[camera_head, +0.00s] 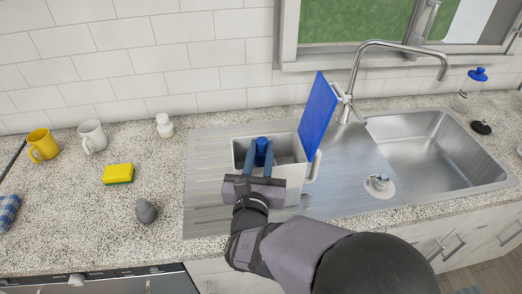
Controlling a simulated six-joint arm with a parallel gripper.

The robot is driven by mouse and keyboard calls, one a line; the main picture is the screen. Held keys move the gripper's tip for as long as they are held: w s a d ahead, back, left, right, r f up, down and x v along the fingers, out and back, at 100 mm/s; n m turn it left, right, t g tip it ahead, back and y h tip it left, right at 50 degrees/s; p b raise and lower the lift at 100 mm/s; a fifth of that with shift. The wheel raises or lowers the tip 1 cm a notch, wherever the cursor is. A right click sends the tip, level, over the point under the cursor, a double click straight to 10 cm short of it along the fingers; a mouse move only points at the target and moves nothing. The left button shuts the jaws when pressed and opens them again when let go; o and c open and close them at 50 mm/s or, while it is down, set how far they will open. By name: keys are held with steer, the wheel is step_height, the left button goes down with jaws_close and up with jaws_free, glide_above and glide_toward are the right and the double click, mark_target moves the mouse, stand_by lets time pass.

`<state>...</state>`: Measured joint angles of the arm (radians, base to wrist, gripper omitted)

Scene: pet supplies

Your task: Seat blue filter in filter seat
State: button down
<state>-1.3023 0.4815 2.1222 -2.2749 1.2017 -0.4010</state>
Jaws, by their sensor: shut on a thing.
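The blue filter (262,145) is a small blue cylinder held between the two fingers of my gripper (262,159). My gripper is shut on it, over the open top of a pale grey container (295,180). The container stands on the steel drainboard, with a handle on its right side and a blue lid (318,112) raised upright at its right. The filter seat is not clearly seen; the gripper and filter cover part of the inside. I cannot tell how deep the filter sits or whether it touches anything.
A steel sink (440,150) with a tall faucet (365,75) lies to the right. A yellow sponge (118,173), grey stone-like object (146,210), white bottle (164,126) and two mugs, white (92,137) and yellow (42,145), stand left. The drainboard (205,190) left of the container is clear.

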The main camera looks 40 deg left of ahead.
mark_target(258, 172)
steer(key=shift+f+b, duration=0.3)
stand_by(0.8)
steer(key=c, duration=1.4)
jaws_free()
steer(key=shift+f, duration=0.1)
steer(key=shift+c, duration=0.2)
steer(key=shift+s+d, duration=0.1)
steer(key=shift+s+d+f+b, duration=0.15)
steer(key=shift+s+b, duration=0.15)
steer(key=shift+s, duration=0.1)
steer(key=b+v, duration=0.1)
steer(key=v, duration=0.3)
steer(key=shift+s+d+b, duration=0.15)
steer(key=shift+s+b, duration=0.15)
steer(key=shift+b, duration=0.05)
steer(key=shift+s+d+r, duration=0.2)
steer(key=shift+s+d, duration=0.25)
steer(key=shift+s, duration=0.3)
steer(key=shift+w, duration=0.1)
